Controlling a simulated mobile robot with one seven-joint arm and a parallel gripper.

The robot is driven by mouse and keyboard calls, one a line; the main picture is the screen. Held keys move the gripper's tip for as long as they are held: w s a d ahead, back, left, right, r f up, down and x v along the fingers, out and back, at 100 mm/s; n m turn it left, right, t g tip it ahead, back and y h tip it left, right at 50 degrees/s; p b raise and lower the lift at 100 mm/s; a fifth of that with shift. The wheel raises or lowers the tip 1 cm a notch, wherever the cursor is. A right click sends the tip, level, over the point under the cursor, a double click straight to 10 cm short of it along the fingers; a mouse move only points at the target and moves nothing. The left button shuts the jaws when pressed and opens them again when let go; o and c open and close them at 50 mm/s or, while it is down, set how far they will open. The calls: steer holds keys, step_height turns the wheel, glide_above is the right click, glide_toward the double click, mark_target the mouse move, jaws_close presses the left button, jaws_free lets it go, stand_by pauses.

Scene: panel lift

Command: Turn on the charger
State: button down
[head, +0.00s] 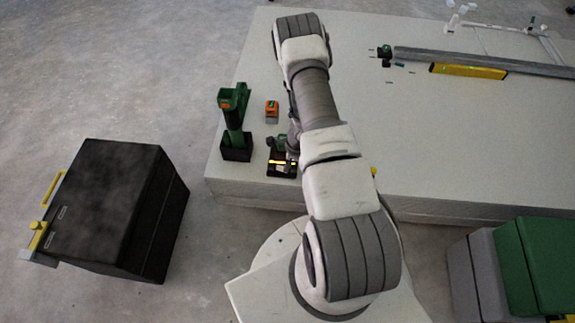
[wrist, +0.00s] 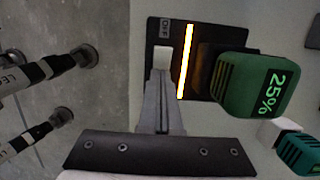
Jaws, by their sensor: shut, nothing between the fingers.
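The charger (head: 281,168) is a black unit near the left front corner of the pale work surface. In the wrist view the charger (wrist: 207,75) has a lit yellow-orange strip, a small label that seems to read OFF, and a white switch (wrist: 163,57). A green battery (wrist: 240,85) showing 25% sits on it at the right. My gripper (wrist: 160,78) is shut and empty, its fingertips right at the near edge of the white switch. I cannot tell if they touch it. In the head view my arm hides most of the gripper.
A green drill (head: 234,105) stands in a black base left of the charger. An orange-and-green item (head: 272,108) lies behind it. A black case (head: 110,210) is on the floor left. Green and grey boxes (head: 540,260) stand front right. A yellow level (head: 468,71) lies far right.

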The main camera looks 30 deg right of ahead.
steer(key=shift+w+a+r, duration=0.3)
steer(key=shift+w+a, duration=0.1)
steer(key=shift+a, duration=0.3)
steer(key=shift+d, duration=0.1)
step_height(320, 180, up, 14)
steer(key=s+d+p, duration=0.1)
steer(key=p, duration=0.4)
steer(key=shift+s+d, duration=0.15)
steer(key=shift+d, duration=0.2)
steer(key=shift+f, duration=0.1)
steer(key=shift+s+d+f+p, duration=0.1)
steer(key=shift+s+d+p, duration=0.25)
steer(key=shift+d, duration=0.3)
